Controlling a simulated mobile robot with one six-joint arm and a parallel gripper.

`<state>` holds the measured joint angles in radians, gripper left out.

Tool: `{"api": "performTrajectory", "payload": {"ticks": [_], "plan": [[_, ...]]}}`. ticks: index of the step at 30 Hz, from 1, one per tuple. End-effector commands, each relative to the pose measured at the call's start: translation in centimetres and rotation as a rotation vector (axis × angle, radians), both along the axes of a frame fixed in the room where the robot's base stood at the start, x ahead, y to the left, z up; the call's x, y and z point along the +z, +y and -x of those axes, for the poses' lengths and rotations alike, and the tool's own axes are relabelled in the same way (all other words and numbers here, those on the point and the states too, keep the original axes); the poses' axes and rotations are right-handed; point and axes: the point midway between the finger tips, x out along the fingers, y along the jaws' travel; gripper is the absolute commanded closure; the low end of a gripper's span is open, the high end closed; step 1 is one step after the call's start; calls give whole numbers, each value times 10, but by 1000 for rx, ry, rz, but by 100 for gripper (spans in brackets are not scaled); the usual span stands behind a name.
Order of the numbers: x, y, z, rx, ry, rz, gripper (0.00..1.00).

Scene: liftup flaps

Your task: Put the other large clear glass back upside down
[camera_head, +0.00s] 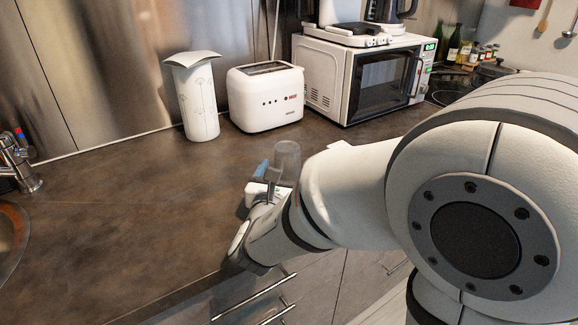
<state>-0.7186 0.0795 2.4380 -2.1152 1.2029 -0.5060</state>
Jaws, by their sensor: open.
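A clear glass (287,154) shows just beyond the end of my arm, near the front edge of the counter. It looks roughly upright, but I cannot tell which end is its mouth. My gripper (268,172) is open, low over the counter, with a bluish fingertip at the left of the glass. The other finger is hard to make out. I cannot tell whether the glass is between the fingers or touching them. My arm hides some of the counter to the right. No second large glass is visible.
The brown counter (110,215) is clear to the left. A white canister (195,100), a white toaster (266,97) and a microwave (357,78) stand along the back. A sink (12,240) with a tap (17,160) is at the far left. Drawer handles (262,300) are below the front edge.

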Motion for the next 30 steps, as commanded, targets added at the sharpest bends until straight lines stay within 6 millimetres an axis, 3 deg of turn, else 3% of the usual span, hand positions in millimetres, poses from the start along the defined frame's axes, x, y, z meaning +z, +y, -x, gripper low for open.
{"api": "performTrajectory", "payload": {"ticks": [5,19,28,30], "plan": [[-3,6,-12,27,-6,22,19],[-1,-10,-71,24,-6,19,19],[0,-10,-76,27,-7,20,19],[0,-10,-76,27,-7,20,24]]}}
